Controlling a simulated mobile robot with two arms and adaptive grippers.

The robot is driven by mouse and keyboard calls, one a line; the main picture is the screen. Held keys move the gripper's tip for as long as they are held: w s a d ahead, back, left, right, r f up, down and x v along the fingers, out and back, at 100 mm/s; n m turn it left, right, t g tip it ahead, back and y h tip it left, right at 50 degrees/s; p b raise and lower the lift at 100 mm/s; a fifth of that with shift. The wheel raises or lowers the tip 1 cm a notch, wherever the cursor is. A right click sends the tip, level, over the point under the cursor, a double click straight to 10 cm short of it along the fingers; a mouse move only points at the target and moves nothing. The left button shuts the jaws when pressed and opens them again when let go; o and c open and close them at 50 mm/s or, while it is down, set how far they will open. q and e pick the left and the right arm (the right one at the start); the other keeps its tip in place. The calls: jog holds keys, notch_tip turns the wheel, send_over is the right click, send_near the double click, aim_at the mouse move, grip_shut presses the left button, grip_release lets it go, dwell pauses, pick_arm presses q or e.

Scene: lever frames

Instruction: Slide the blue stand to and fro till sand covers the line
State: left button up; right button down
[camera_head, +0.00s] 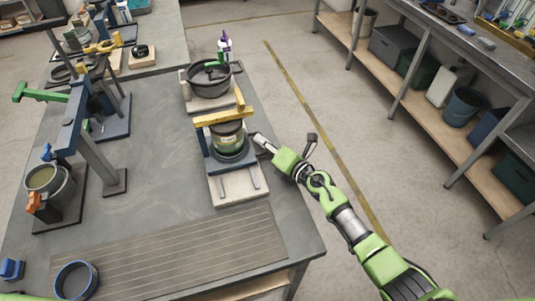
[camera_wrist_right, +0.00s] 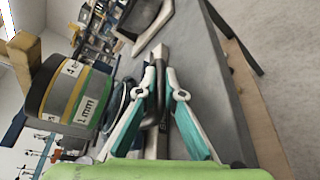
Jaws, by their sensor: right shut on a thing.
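The blue stand (camera_head: 208,146) sits on a pale base plate (camera_head: 237,194) with two rails, near the right edge of the grey table. It holds an upright round stack of sieves (camera_head: 228,133) under a yellow bar (camera_head: 224,117). In the right wrist view the stack (camera_wrist_right: 75,95) shows at the left with grey, yellow and green bands and a "1 mm" label. My right gripper (camera_head: 262,143) is at the stand's right side. In the right wrist view its fingers (camera_wrist_right: 160,85) are shut on a metal handle (camera_wrist_right: 161,57). I cannot make out the sand or the line. My left gripper is not in view.
A dark pan (camera_head: 210,86) stands just behind the stand. A blue lever frame (camera_head: 75,125) and a grey bucket (camera_head: 48,182) are at the left. A ribbed mat (camera_head: 170,255) and a blue-rimmed ring (camera_head: 75,280) lie in front. The table's middle is clear.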

jog(key=w, duration=0.1)
jog(key=w+a, duration=0.1)
jog(key=shift+w+f+b, duration=0.15)
jog(key=shift+w+b, duration=0.15)
jog(key=shift+w, duration=0.05)
jog(key=shift+d+r, duration=0.1)
jog(key=shift+r, duration=0.15)
jog(key=c, duration=2.3)
grip_release()
jog(key=shift+c, duration=0.2)
jog(key=shift+o, duration=0.9)
jog(key=shift+w+f, duration=0.15)
jog(key=v, duration=1.2)
